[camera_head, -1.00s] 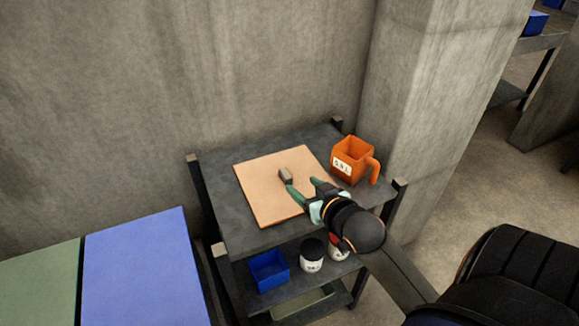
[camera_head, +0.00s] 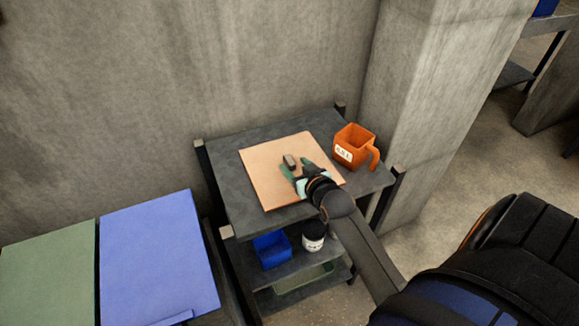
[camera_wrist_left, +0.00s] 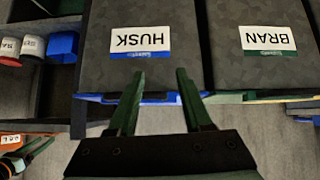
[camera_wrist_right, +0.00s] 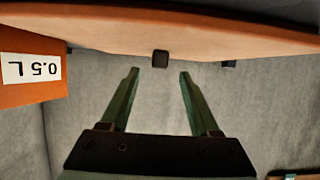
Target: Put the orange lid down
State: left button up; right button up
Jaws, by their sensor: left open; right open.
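The orange lid (camera_head: 262,178) is a flat tan-orange square with a dark block-shaped handle (camera_head: 290,160). It lies flat on the top shelf of a dark rack. My right gripper (camera_head: 297,168) is open above the lid, close to the handle. In the right wrist view the lid (camera_wrist_right: 210,38) shows nearly edge-on, and the handle (camera_wrist_right: 160,58) lies beyond and between the open fingertips (camera_wrist_right: 158,72). My left gripper (camera_wrist_left: 159,74) is open and empty, near the edge of a dark surface labelled HUSK (camera_wrist_left: 141,40).
An orange jug (camera_head: 352,150) labelled 0.5 L stands right of the lid; it also shows in the right wrist view (camera_wrist_right: 30,90). The lower shelf holds a blue bin (camera_head: 271,250) and a jar (camera_head: 313,238). A wall and pillar (camera_head: 430,100) stand behind.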

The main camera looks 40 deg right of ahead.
aim_at(290, 160)
jog(key=shift+x, duration=2.45)
grip_shut()
jog(key=shift+r, duration=0.1)
